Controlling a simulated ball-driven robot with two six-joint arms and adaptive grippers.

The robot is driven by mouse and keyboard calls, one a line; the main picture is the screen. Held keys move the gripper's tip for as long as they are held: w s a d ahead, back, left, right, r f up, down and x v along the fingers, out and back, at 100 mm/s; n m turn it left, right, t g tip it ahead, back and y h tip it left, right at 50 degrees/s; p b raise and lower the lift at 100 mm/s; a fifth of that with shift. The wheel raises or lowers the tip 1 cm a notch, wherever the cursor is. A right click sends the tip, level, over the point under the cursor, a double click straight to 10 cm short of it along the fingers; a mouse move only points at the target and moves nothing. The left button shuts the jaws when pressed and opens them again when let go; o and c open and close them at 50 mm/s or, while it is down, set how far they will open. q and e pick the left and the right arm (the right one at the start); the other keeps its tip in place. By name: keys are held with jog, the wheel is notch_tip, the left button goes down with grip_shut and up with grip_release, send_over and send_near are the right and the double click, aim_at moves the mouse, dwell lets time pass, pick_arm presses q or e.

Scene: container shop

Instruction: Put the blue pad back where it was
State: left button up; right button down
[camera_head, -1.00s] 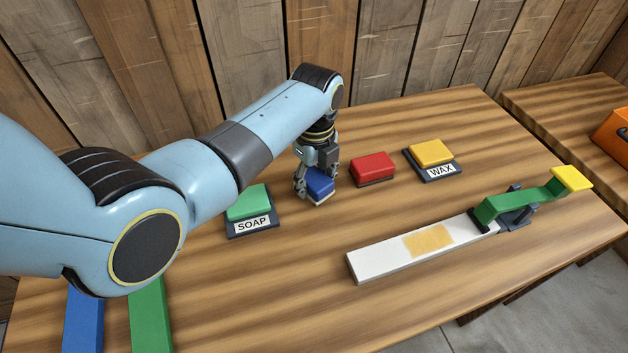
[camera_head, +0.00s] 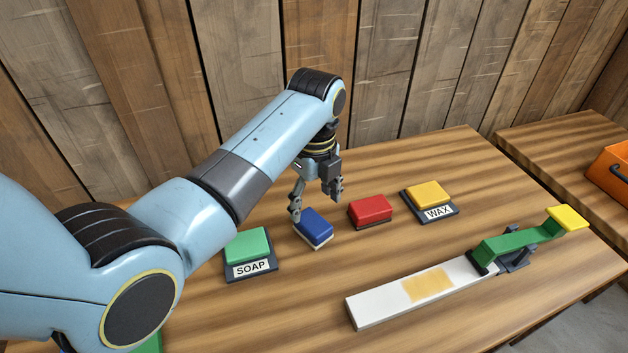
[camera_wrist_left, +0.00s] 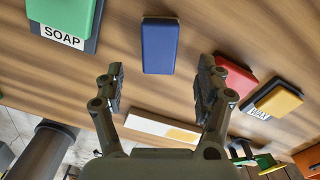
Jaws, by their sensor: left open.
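The blue pad (camera_head: 313,225) has a pale underside and lies on the wooden table, between the green pad and the red pad. My left gripper (camera_head: 317,207) is open and empty, just above and behind the blue pad, with its fingers spread. In the left wrist view the blue pad (camera_wrist_left: 159,46) lies beyond the spread fingers of the gripper (camera_wrist_left: 160,85), apart from them. My right gripper shows in no view.
A green pad (camera_head: 247,244) sits on the SOAP holder, a yellow pad (camera_head: 428,194) on the WAX holder. A red pad (camera_head: 370,209) lies close right of the blue one. A white board (camera_head: 385,304) with a green-and-yellow lever (camera_head: 520,244) is in front.

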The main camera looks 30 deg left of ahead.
aim_at(314, 221)
pick_arm(q)
notch_tip(314, 221, up, 5)
jog(key=shift+f, duration=0.15)
dwell(0.5)
